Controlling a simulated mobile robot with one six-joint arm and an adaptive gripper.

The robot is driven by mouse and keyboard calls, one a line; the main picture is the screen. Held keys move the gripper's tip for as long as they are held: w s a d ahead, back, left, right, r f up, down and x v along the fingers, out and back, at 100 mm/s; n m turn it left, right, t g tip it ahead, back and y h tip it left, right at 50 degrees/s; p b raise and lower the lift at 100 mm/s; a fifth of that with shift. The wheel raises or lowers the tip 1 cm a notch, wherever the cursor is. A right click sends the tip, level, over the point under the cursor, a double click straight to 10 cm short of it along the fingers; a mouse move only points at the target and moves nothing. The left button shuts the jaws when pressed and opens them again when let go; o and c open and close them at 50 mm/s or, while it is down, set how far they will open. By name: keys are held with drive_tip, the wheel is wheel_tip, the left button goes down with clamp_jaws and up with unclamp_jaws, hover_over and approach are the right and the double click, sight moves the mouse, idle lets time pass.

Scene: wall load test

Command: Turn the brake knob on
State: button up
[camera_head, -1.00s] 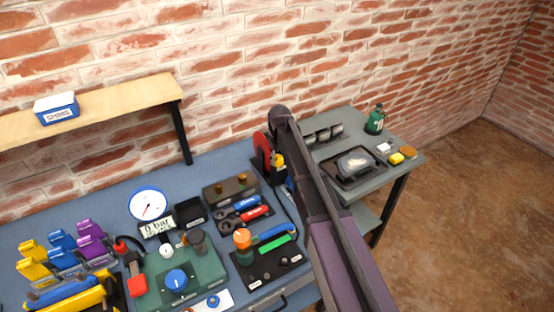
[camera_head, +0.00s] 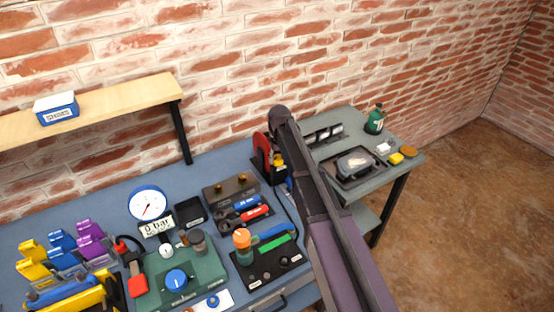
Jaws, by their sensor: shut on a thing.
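I cannot pick out a knob marked as the brake. A red wheel-like device (camera_head: 262,152) with a small yellow part stands at the right end of the blue bench (camera_head: 215,166); my arm covers its right side. A blue knob (camera_head: 176,279) sits on a green box at the bench front. An orange-topped knob (camera_head: 242,238) stands on a black panel to its right. My arm rises from the bottom right and bends beside the red device. My gripper is hidden behind the arm, so its jaws and anything in them do not show.
A round gauge (camera_head: 148,203) and a small display stand behind the green box. Coloured clamps (camera_head: 62,242) fill the left. A wooden shelf (camera_head: 120,103) hangs above. A grey side table (camera_head: 405,172) at right holds a black tray and a green bottle (camera_head: 375,121).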

sight(278, 157)
drive_tip(key=shift+s, duration=0.1)
drive_tip(key=o, duration=1.1)
drive_tip(key=shift+o, duration=0.2)
drive_tip(key=shift+r, duration=0.1)
drive_tip(key=shift+r+n+p, duration=0.3)
drive_tip(key=shift+r+p, duration=0.3)
drive_tip(key=shift+p, duration=0.1)
wheel_tip(278, 157, up, 12)
drive_tip(key=n+p, duration=0.6)
drive_tip(key=p, duration=0.6)
drive_tip(key=shift+w+r, duration=0.2)
drive_tip(key=shift+w, duration=0.15)
drive_tip(key=shift+f, duration=0.15)
